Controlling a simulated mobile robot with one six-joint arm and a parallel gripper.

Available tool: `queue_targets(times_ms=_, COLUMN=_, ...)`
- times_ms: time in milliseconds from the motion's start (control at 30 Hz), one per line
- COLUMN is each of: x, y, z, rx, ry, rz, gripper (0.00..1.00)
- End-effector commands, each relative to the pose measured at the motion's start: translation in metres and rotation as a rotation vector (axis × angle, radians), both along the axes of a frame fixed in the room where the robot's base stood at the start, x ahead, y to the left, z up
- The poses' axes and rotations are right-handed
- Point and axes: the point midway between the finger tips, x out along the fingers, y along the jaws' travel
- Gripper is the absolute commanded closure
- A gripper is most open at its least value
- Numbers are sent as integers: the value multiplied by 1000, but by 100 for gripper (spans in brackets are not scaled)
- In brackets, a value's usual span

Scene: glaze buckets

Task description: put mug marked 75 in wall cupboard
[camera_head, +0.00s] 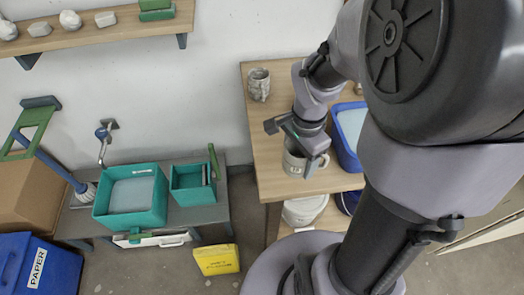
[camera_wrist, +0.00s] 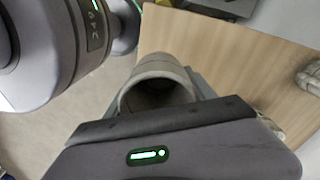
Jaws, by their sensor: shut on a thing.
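A pale grey mug (camera_head: 294,166) is at my gripper (camera_head: 292,146), over the wooden table (camera_head: 265,148). It has a handle on its right side and a small dark marking on its front, too small to read. My gripper is shut on this mug. In the wrist view the mug (camera_wrist: 150,68) shows its open rim and dark inside, and the gripper body hides its lower part. I cannot tell whether the mug touches the table. I do not make out a wall cupboard in either view.
A blue bucket (camera_head: 345,150) stands just right of the mug. A mottled grey mug (camera_head: 259,84) stands at the table's back left. A white bucket (camera_head: 304,210) is below the tabletop.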

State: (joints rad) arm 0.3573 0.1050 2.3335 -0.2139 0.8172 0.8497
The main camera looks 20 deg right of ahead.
Motion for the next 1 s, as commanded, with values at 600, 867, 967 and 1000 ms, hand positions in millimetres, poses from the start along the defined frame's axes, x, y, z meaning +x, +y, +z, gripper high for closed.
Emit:
queue_targets(times_ms=600, x=-94, y=-28, z=9, rx=1, ry=8, rz=-1218, gripper=93)
queue_targets(times_ms=867, x=-6, y=-12, z=-15, rx=2, ry=-2, rz=-1212, gripper=93)
queue_targets(times_ms=967, x=24, y=-6, z=-18, rx=1, ry=-1, rz=-1214, gripper=93)
queue_targets(times_ms=1000, x=33, y=-5, z=-18, rx=1, ry=0, rz=-1215, gripper=93)
